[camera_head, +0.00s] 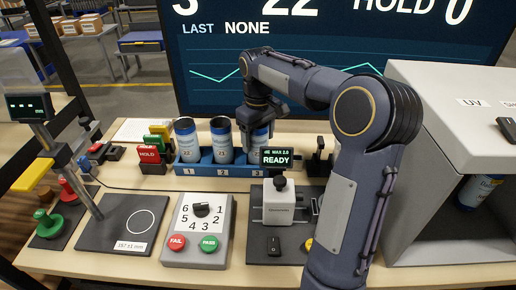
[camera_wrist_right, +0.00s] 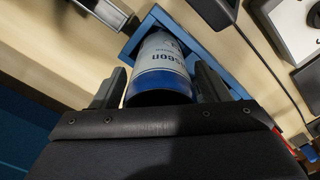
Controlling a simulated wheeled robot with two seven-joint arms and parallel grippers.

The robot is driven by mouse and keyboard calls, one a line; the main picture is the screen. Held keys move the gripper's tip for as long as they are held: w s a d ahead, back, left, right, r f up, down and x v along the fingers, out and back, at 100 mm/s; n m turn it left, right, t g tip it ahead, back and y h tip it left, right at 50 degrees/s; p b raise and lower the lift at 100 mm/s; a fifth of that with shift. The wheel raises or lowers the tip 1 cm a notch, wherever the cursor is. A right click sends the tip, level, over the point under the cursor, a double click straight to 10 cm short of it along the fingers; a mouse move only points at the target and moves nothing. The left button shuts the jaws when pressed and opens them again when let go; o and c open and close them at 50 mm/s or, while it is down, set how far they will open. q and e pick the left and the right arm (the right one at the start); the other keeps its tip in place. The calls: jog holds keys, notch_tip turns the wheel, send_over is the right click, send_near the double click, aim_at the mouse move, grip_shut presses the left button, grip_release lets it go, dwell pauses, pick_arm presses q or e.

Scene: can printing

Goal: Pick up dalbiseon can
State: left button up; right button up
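Three white-and-blue cans stand in a blue rack (camera_head: 212,171) with slots marked 1, 2 and 3. One can (camera_head: 187,140) is in slot 1 and another (camera_head: 222,139) in slot 2. The slot 3 can (camera_head: 258,146) is partly hidden by my right gripper (camera_head: 260,122), which points down over it. In the right wrist view, a can (camera_wrist_right: 162,62) with label letters ending in "seon" sits between the fingers of my right gripper (camera_wrist_right: 160,84). Narrow gaps seem to show beside it, so the fingers look open around it. My left gripper is not in view.
A dial box (camera_head: 199,230) and dark scale plate (camera_head: 125,223) are at front left. A grey UV housing (camera_head: 450,150) with a can (camera_head: 478,190) inside stands right.

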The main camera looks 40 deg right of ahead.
jog(key=c, duration=0.7)
jog(key=shift+r, duration=0.15)
jog(key=shift+c, duration=0.2)
notch_tip(320, 180, up, 10)
jog(key=shift+f+p, duration=0.2)
jog(key=shift+p, duration=0.45)
